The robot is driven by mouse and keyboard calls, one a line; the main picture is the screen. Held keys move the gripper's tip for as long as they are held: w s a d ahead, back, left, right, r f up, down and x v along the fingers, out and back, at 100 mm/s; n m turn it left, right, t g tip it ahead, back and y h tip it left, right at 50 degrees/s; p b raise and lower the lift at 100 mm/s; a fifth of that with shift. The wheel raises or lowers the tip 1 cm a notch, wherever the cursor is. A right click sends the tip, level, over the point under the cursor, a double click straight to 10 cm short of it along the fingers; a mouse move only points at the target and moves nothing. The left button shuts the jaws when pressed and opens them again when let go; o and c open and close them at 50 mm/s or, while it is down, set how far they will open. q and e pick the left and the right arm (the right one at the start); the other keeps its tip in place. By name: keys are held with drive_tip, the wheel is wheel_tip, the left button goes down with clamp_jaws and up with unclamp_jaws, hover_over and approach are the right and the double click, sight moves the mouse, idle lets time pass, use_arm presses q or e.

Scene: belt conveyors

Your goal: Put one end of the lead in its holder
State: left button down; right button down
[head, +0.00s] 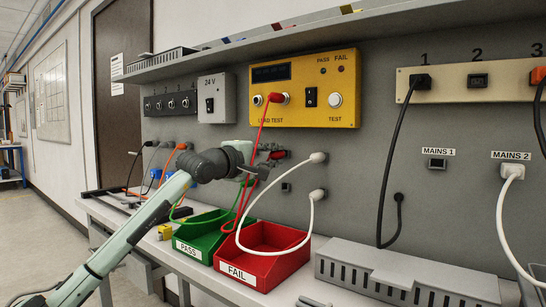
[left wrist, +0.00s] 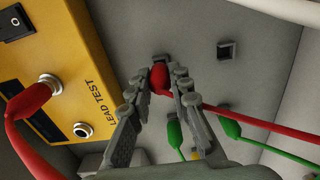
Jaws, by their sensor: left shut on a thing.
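The red lead has one red plug in a socket of the yellow tester, seen in the head view (head: 276,97) and in the left wrist view (left wrist: 30,101). Its cable hangs down past my left gripper (head: 272,155). In the left wrist view, my left gripper (left wrist: 162,92) is shut on a red plug (left wrist: 160,77), with a red cable running off right. This plug points at the grey wall panel; a dark piece shows at its tip, and I cannot tell whether it is seated. An empty square holder (left wrist: 228,50) is beside it. My right gripper is not in view.
Green plugs (left wrist: 174,132) hang close by the gripper. White plugs (head: 318,157) sit in the panel to the right, their cable looping over the red FAIL bin (head: 262,275). The green PASS bin (head: 195,246) stands beside it. The yellow tester (head: 330,60) and a shelf are above.

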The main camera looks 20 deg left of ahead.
use_arm(q)
drive_tip(key=shift+w+d, duration=0.15)
drive_tip(key=shift+w, duration=0.3)
idle(0.3)
drive_tip(key=c, duration=1.3)
unclamp_jaws()
